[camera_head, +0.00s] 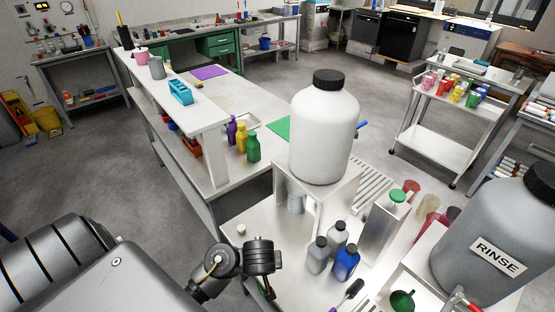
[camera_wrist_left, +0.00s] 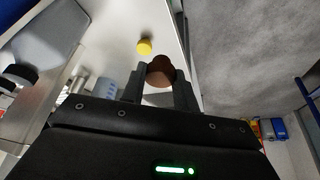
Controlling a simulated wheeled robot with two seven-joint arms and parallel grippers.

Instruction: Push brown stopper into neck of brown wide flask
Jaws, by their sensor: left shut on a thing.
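My left gripper (camera_wrist_left: 160,82) is shut on the brown stopper (camera_wrist_left: 160,69), which shows between the two black fingers in the left wrist view. In the head view the left gripper (camera_head: 268,288) hangs at the near left edge of the right-hand white bench, and the stopper cannot be made out there. I cannot make out a brown wide flask in either view. My right gripper is not in view.
A small yellow piece (camera_wrist_left: 144,46) lies on the white surface beyond the fingers. Grey bottles (camera_head: 317,256) and a blue bottle (camera_head: 346,263) stand right of the gripper. A large white carboy (camera_head: 322,130) stands on a raised shelf; a grey RINSE carboy (camera_head: 480,255) is at right.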

